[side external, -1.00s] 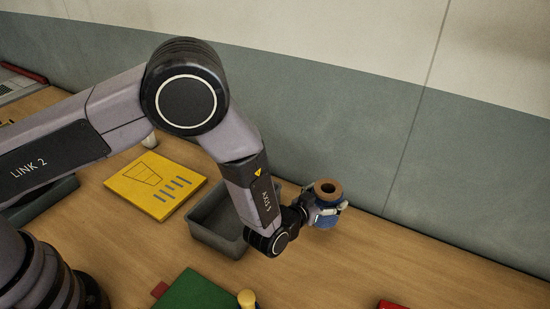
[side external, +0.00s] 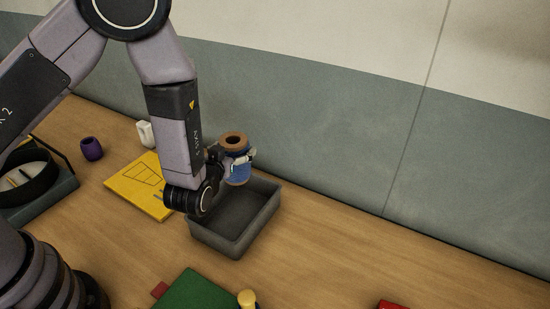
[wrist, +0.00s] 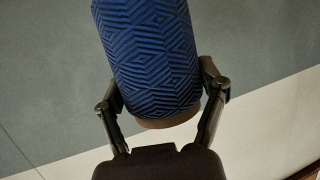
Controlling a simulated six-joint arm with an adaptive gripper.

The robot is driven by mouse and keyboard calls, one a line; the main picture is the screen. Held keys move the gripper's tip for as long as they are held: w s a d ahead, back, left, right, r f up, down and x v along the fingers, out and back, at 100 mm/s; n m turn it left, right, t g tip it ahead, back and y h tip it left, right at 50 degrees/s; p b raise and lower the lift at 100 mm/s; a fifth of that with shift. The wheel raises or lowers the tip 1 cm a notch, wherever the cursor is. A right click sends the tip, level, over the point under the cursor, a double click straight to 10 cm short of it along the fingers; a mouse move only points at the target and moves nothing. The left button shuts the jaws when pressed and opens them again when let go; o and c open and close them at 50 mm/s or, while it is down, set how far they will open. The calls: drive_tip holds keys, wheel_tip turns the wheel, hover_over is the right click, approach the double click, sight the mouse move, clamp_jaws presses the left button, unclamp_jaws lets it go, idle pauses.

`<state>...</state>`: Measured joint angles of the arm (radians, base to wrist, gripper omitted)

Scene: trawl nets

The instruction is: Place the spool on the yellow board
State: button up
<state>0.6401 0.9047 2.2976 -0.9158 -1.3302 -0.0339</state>
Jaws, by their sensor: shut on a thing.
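The spool (side external: 238,170) is wound in blue with brown ends, and it is upright in the side view. My gripper (side external: 232,158) is shut on it and holds it in the air, over the far part of the grey tray as seen there. In the wrist view the blue patterned spool (wrist: 150,55) sits between the two fingers (wrist: 160,100). The yellow board (side external: 137,184) lies flat on the table, left of my gripper. It has dark line markings, and my arm hides its right part.
The grey tray (side external: 262,215) is empty where visible and stands right of the yellow board. A purple cup-like thing (side external: 91,149) and a white item (side external: 145,134) stand behind the board. A dark round bowl (side external: 30,180) is at left, a green board (side external: 200,292) in front.

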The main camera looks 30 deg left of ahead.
drive_tip(key=a+f+n+g+y, duration=0.1)
drive_tip(key=a+n+g+y, duration=0.5)
drive_tip(key=a, duration=1)
drive_tip(key=n+g+y, duration=0.4)
drive_tip(key=n+g, duration=0.2)
drive_tip(key=n, duration=0.1)
hover_over(154, 180)
wheel_tip(154, 180, down, 9)
drive_tip(key=shift+r, duration=0.1)
drive_tip(key=shift+f, duration=0.35)
drive_tip(key=shift+f, duration=0.1)
drive_tip(key=o, duration=1.2)
